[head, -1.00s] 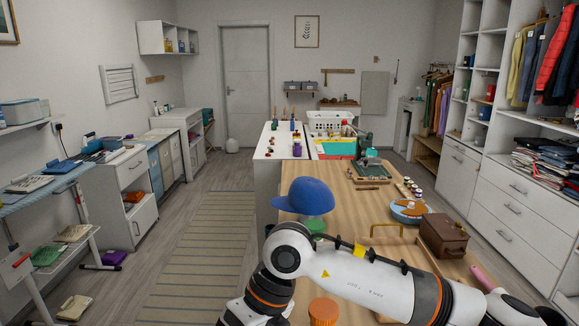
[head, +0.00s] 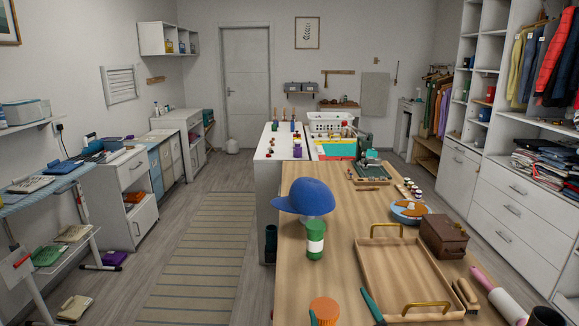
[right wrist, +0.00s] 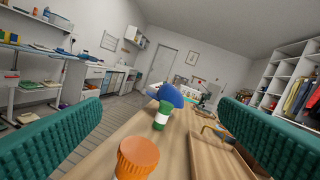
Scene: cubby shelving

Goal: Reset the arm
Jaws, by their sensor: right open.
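An orange-lidded container (head: 324,311) is close to the fingers. It also shows in the right wrist view (right wrist: 137,158). The rest of my right arm is out of the head view. My left gripper is in neither view.
A wooden table (head: 335,250) holds a green and white cup (head: 315,240), a blue cap (head: 305,196), a wooden tray (head: 400,275) with brass handles, a brown box (head: 443,236), a brush (head: 465,296) and a pink-handled roller (head: 498,298). The striped rug (head: 205,255) is clear.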

